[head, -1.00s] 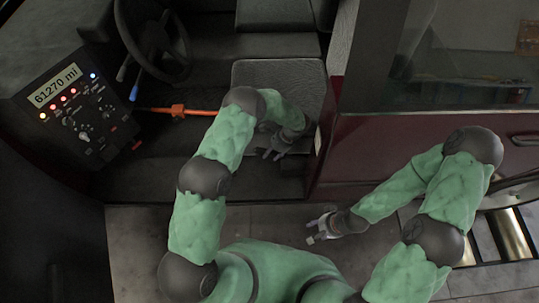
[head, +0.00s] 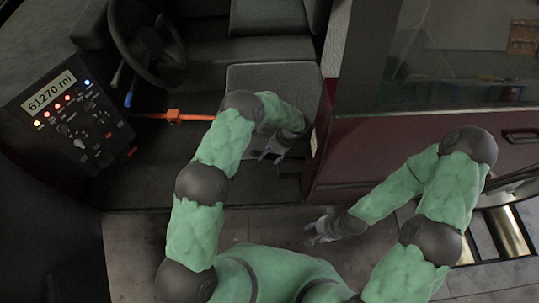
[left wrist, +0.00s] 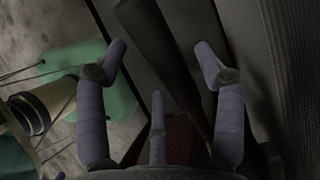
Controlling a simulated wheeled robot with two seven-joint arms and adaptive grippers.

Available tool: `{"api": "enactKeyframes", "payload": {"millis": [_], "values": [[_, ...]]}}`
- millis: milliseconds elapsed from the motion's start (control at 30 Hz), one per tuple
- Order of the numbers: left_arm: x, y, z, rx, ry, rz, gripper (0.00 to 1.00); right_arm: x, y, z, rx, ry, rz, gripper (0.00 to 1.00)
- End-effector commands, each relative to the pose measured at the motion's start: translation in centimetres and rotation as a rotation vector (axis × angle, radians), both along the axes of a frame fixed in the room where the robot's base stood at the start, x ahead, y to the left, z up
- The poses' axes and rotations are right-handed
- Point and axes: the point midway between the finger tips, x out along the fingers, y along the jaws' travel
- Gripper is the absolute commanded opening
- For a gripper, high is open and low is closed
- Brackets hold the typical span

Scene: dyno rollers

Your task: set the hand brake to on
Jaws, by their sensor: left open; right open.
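No part is plainly marked as the hand brake. An orange bar with a thicker orange block (head: 174,117) lies to the right of the dashboard; I cannot tell whether it is the brake. My left gripper (head: 270,157) is open beside the front of the grey seat, right of the orange bar and apart from it. In the left wrist view, its fingers (left wrist: 162,55) are spread, with a dark bar-like shape (left wrist: 160,40) beyond them; whether it is a lever is unclear. My right gripper (head: 315,232) is open above the floor, low in the middle.
The dashboard panel (head: 75,125) with display, lights and knobs stands at the left, by the steering wheel (head: 148,40). The grey seat (head: 275,82) is behind my left arm. A dark red wall (head: 400,148) with glass above stands to the right. The grey floor (head: 140,245) is clear.

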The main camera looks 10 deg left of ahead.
Motion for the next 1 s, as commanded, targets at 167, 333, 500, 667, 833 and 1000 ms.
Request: {"api": "enactKeyframes", "payload": {"millis": [167, 333, 500, 667, 833, 1000], "values": [[0.2, -0.1, 2.9, -0.001, -0.006, 0.0, 0.69, 0.0, 0.0, 0.0, 0.0, 0.0, 0.0, 0.44], [0.2, -0.1, 6.0, -0.001, -0.005, 0.0, 0.69, 0.0, 0.0, 0.0, 0.0, 0.0, 0.0, 0.44], [0.1, -0.1, 8.3, -0.001, -0.003, -0.001, 0.69, 0.0, 0.0, 0.0, 0.0, 0.0, 0.0, 0.44], [0.1, -0.1, 9.3, -0.001, -0.002, -0.002, 0.69, 0.0, 0.0, 0.0, 0.0, 0.0, 0.0, 0.44], [0.1, -0.1, 9.4, -0.001, -0.001, 0.0, 0.69, 0.0, 0.0, 0.0, 0.0, 0.0, 0.0, 0.44], [0.1, -0.1, 9.4, -0.001, -0.001, 0.0, 0.69, 0.0, 0.0, 0.0, 0.0, 0.0, 0.0, 0.44]]}}
